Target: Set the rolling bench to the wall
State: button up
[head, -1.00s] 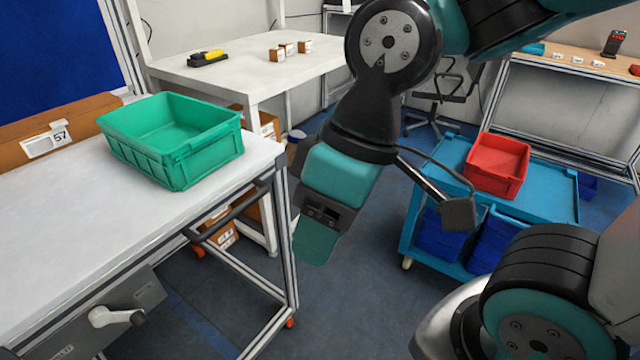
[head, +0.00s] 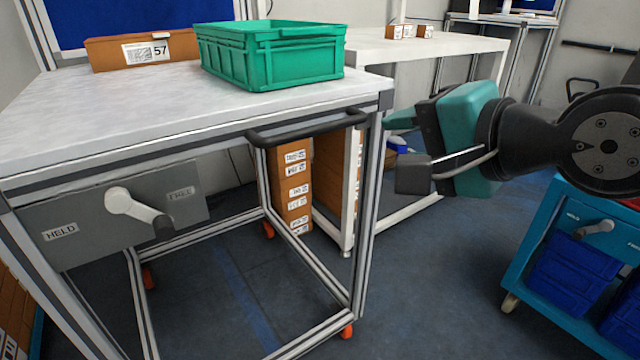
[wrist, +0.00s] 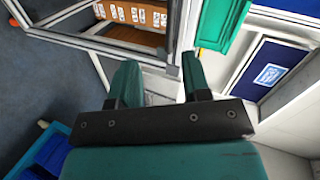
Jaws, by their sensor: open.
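The rolling bench (head: 190,95) has a pale top, a metal frame and orange casters, and fills the left and middle of the head view. A dark push bar (head: 310,130) runs along its right end. On its grey front panel is a lever (head: 138,212), its grip pointing right and down, below the FREE label and away from HELD. A wall (head: 15,40) with a blue board is behind the bench. My gripper (head: 405,120) is right of the push bar, apart from it. In the wrist view my gripper (wrist: 162,82) is open, with nothing between its fingers.
A green bin (head: 270,60) and a brown box labelled 57 (head: 140,50) are on the bench's back part. A white table (head: 430,45) stands behind to the right. A blue cart (head: 540,250) is at the right. Floor between bench and cart is clear.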

jog(key=f+m+t+b, duration=0.1)
jog(key=f+m+b, duration=0.1)
jog(key=p, duration=1.4)
send_near(322, 130)
jog(key=w+a, duration=0.1)
jog(key=w, duration=0.1)
jog(key=shift+m+t+y, duration=0.3)
jog(key=shift+t, duration=0.1)
jog(key=x, duration=0.3)
jog(key=f+x, duration=0.1)
jog(key=x, duration=0.4)
jog(key=shift+w+a+f+b, duration=0.15)
jog(key=shift+a+f+b, duration=0.05)
jog(key=shift+a+b, duration=0.1)
grip_shut()
